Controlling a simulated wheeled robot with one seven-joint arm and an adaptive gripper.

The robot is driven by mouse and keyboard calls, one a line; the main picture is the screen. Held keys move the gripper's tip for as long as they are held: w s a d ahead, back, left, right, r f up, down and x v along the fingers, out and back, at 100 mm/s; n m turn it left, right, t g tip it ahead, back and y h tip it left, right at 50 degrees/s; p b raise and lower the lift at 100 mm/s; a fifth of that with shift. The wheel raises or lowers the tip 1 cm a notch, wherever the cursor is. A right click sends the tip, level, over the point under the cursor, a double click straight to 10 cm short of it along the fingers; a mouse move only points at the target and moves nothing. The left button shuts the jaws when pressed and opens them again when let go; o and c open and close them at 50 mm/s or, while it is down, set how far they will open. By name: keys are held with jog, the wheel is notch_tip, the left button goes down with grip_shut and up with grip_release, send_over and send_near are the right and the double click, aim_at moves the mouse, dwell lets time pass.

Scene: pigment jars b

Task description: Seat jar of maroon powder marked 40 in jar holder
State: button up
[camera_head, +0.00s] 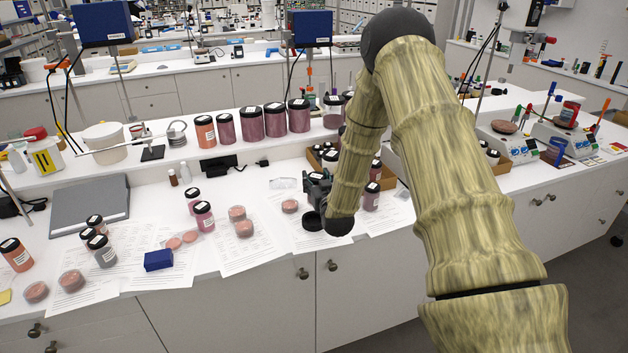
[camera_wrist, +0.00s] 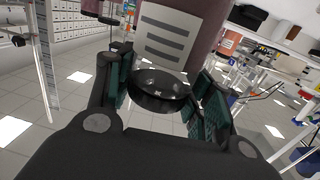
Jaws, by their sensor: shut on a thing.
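In the wrist view, which looks upside down, a jar of maroon powder (camera_wrist: 208,22) with a pale label and black lid sits between my fingers. My gripper (camera_wrist: 164,88) is shut on it, the pads at either side of the lid. The label's writing is too blurred to read. In the head view, my gripper (camera_head: 318,188) is over the counter, left of my forearm; the held jar cannot be made out there. A black round piece (camera_head: 312,221) shows just below it; I cannot tell whether it is the jar holder or part of my wrist.
A cardboard box (camera_head: 388,180) of black-lidded jars stands behind my arm. Several maroon jars (camera_head: 251,122) line the raised shelf. Powder dishes (camera_head: 244,229), papers and smaller jars (camera_head: 204,216) lie to the left. A blue block (camera_head: 158,260) is near the front edge.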

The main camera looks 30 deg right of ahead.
jog(key=w+f, duration=0.1)
jog(key=w+f+b, duration=0.1)
jog(key=shift+a+f, duration=0.15)
jog(key=shift+f, duration=0.2)
jog(key=shift+s+f+b, duration=0.5)
jog(key=shift+s+b, duration=0.05)
jog(key=shift+b, duration=0.3)
jog(key=shift+w+f+b, duration=0.2)
jog(key=shift+f+b, duration=0.15)
jog(key=shift+f, duration=0.25)
jog(key=shift+w+f+b, duration=0.15)
jog(key=shift+f+b, duration=0.2)
jog(key=shift+f, duration=0.2)
jog(key=shift+s+f+b, duration=0.2)
jog(key=shift+f+b, duration=0.1)
jog(key=shift+w+f, duration=0.1)
jog(key=shift+b, duration=0.6)
jog(key=shift+f+b, duration=1.4)
jog(key=shift+f, duration=0.3)
dwell(0.4)
